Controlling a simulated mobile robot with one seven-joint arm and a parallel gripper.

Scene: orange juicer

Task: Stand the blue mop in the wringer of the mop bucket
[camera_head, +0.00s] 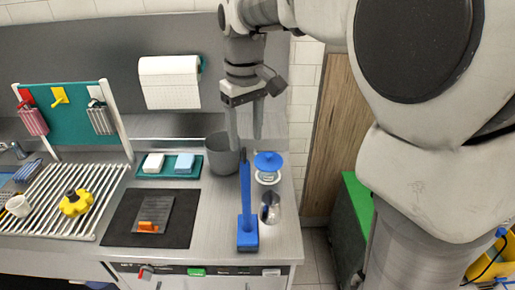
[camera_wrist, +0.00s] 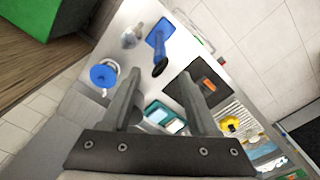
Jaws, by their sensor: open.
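A yellow object (camera_head: 488,262), perhaps the mop bucket, is cut off at the lower right edge of the head view. A small blue part (camera_head: 502,233) and a dark curved line show on it; I cannot make out a wringer. A blue long-handled tool (camera_head: 246,215) with a flat block head stands upright on the counter; I cannot tell if it is the mop. It also shows in the wrist view (camera_wrist: 159,45), its dark handle end towards me. My gripper (camera_head: 246,142) is open and empty, fingers pointing down just above that handle; both fingers show in the wrist view (camera_wrist: 161,76).
Close to the tool stand a grey bin (camera_head: 222,157), a blue-lidded jar (camera_head: 268,163) and a metal cup (camera_head: 270,208). A black mat (camera_head: 130,219) lies to its left. A green-topped cabinet (camera_head: 357,195) stands beyond the counter's right end, past a floor gap.

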